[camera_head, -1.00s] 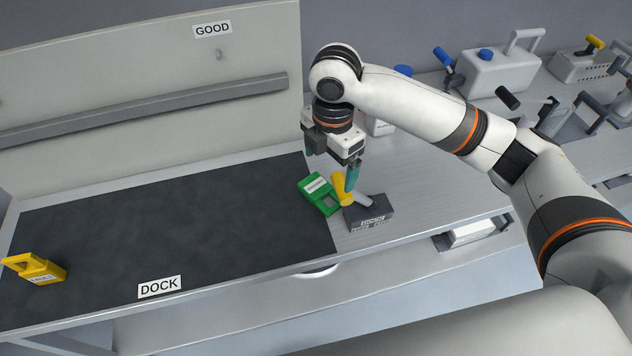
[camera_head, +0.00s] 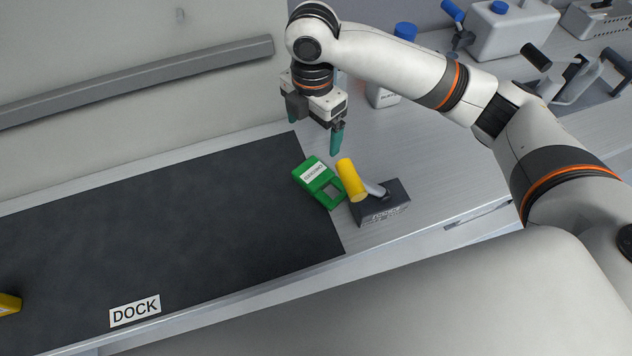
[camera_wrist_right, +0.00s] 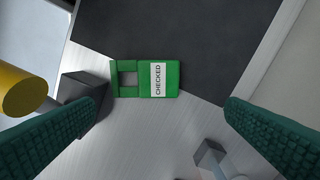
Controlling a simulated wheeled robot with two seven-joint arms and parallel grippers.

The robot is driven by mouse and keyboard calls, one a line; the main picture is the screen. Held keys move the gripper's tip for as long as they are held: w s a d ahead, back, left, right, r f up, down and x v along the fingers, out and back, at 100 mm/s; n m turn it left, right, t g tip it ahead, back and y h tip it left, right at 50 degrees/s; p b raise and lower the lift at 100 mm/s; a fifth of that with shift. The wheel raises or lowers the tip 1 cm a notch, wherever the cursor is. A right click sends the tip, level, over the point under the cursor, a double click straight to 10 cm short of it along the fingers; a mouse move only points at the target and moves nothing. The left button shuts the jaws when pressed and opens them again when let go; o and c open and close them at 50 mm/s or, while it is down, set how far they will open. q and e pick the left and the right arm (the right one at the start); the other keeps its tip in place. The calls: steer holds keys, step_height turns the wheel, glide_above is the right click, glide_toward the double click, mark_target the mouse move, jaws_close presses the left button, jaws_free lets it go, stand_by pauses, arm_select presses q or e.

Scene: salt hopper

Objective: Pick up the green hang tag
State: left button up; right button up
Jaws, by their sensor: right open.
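The green hang tag (camera_head: 314,176) lies flat at the right edge of the dark mat, partly on the bare bench. In the right wrist view the tag (camera_wrist_right: 166,79) shows a white "CHECKED" label and a square hole at its left end. My right gripper (camera_head: 314,132) is open and empty, above and behind the tag, with its teal fingers pointing down. In the wrist view the fingers stand wide apart, with the tag beyond them toward the upper middle. My left gripper is not in view.
A grey block (camera_head: 388,205) with a yellow-handled lever (camera_head: 350,179) stands close right of the tag. A yellow tag (camera_head: 9,304) sits at the far left. A white bottle (camera_head: 382,96) stands behind my arm.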

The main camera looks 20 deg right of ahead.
steer(key=f, duration=0.2)
glide_above(313, 172)
steer(key=f, duration=0.6)
steer(key=shift+w+d+f, duration=0.15)
steer(key=shift+w+f, duration=0.05)
steer(key=shift+w, duration=0.1)
steer(key=f, duration=0.2)
steer(key=f+p, duration=0.1)
steer(key=f, duration=0.1)
steer(key=shift+s+f, duration=0.1)
steer(key=shift+s, duration=0.2)
steer(key=shift+f, duration=0.55)
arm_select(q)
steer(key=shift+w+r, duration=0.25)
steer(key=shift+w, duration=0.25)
arm_select(e)
steer(key=c, duration=1.1)
